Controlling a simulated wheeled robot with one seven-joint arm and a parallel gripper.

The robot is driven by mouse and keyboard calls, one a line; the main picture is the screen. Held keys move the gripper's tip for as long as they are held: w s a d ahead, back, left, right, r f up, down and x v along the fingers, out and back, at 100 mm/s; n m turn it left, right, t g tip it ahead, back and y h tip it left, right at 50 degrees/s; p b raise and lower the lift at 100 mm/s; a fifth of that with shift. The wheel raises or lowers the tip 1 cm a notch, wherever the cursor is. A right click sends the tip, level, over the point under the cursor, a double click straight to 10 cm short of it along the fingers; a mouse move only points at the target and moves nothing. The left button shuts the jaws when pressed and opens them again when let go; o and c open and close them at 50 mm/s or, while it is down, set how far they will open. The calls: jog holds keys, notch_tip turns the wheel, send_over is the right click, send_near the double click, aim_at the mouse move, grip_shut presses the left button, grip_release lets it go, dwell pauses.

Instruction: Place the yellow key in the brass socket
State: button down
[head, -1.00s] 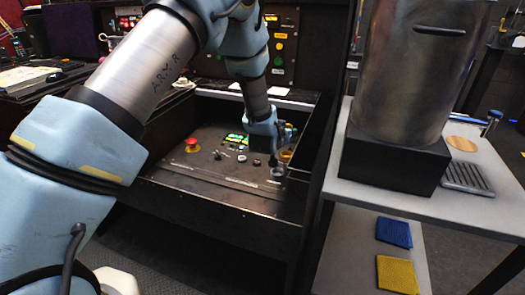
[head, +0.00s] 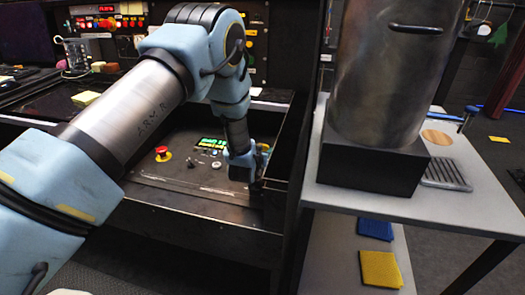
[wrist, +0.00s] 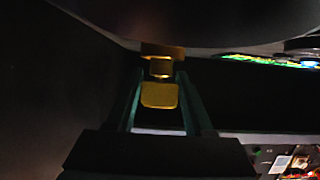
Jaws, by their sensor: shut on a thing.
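My gripper (wrist: 160,84) is shut on the yellow key (wrist: 160,96), whose flat yellow head shows between the two fingers in the wrist view. Just beyond it, a narrower yellow part and a brass-coloured piece (wrist: 162,50) line up with the key. I cannot tell whether that piece is the socket or whether the key touches it. In the head view my gripper (head: 259,172) is low at the right end of the sloped control panel, partly hidden by my wrist. A small yellowish thing (head: 264,148), perhaps the brass socket, shows just behind it.
The panel carries a red mushroom button (head: 161,151), a lit green display (head: 212,144) and small knobs. A dark side wall (head: 292,150) stands close to the right of my gripper. Further right, a grey table (head: 330,202) bears a large metal cylinder (head: 380,75) on a black block.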

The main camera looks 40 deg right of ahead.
jog(key=shift+f, duration=0.35)
jog(key=shift+f, duration=0.1)
jog(key=shift+c, duration=1.4)
grip_release()
jog(key=shift+r, duration=0.2)
jog(key=shift+s+a, duration=0.2)
jog(key=shift+a, duration=0.05)
jog(key=b+v, duration=0.3)
jog(key=v, duration=0.8)
jog(key=shift+a, duration=0.15)
